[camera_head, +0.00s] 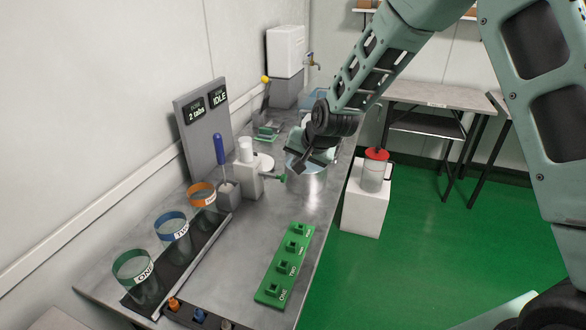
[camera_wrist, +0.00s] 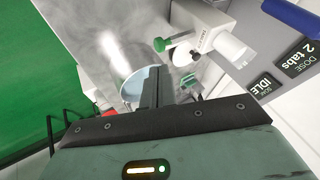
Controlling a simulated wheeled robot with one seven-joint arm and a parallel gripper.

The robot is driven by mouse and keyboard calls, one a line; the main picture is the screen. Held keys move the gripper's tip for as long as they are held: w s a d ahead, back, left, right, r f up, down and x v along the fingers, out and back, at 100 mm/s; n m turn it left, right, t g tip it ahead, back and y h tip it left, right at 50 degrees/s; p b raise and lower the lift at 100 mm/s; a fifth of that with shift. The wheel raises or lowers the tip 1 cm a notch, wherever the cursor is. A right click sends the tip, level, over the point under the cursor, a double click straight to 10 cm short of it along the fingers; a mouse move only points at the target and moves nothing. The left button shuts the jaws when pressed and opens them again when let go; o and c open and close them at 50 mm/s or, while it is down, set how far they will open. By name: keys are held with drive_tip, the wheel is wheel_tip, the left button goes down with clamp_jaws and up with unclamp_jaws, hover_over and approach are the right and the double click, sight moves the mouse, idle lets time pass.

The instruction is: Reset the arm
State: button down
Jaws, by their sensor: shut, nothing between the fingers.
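My gripper (camera_head: 306,160) is shut and empty. In the head view it hangs over the far part of the metal bench (camera_head: 226,243), at the end of my green arm coming from the upper right. A round metal pot (camera_head: 305,187) with a pale blue inside stands below it and is partly hidden. In the wrist view the closed fingers (camera_wrist: 156,88) point toward the blue-rimmed pot (camera_wrist: 131,88) and cover part of it. I cannot tell the exact height of the fingers above the pot.
Labelled cups ONE (camera_head: 138,282), TWO (camera_head: 174,240) and an orange-rimmed one (camera_head: 203,197) stand at the left. A green button strip (camera_head: 284,264) lies at the front right. A dispenser (camera_head: 245,181) and display panel (camera_head: 205,130) stand close by. A red-lidded jar (camera_head: 374,173) stands off the bench.

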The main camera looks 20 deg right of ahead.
drive_tip(key=shift+s+d+r, duration=0.1)
drive_tip(key=shift+s+r, duration=0.15)
drive_tip(key=shift+r, duration=0.15)
drive_tip(key=s+a+r+n+g, duration=0.1)
drive_tip(key=s+a+r+n, duration=0.15)
drive_tip(key=s, duration=0.25)
drive_tip(key=s+a+r+n+g+y, duration=0.1)
drive_tip(key=s+a, duration=0.2)
drive_tip(key=s, duration=0.3)
drive_tip(key=s+a+r+n+g, duration=0.1)
drive_tip(key=s+a+r+n, duration=0.15)
drive_tip(key=s, duration=0.25)
drive_tip(key=s+d+n+g+h, duration=0.1)
drive_tip(key=s+n+g, duration=0.1)
drive_tip(key=s, duration=0.9)
drive_tip(key=s+d+r+n+g+h, duration=0.1)
drive_tip(key=s+n, duration=0.4)
drive_tip(key=s, duration=0.6)
drive_tip(key=shift+s+r+g+h, duration=0.3)
drive_tip(key=shift+s+g, duration=0.1)
drive_tip(key=shift+w, duration=0.1)
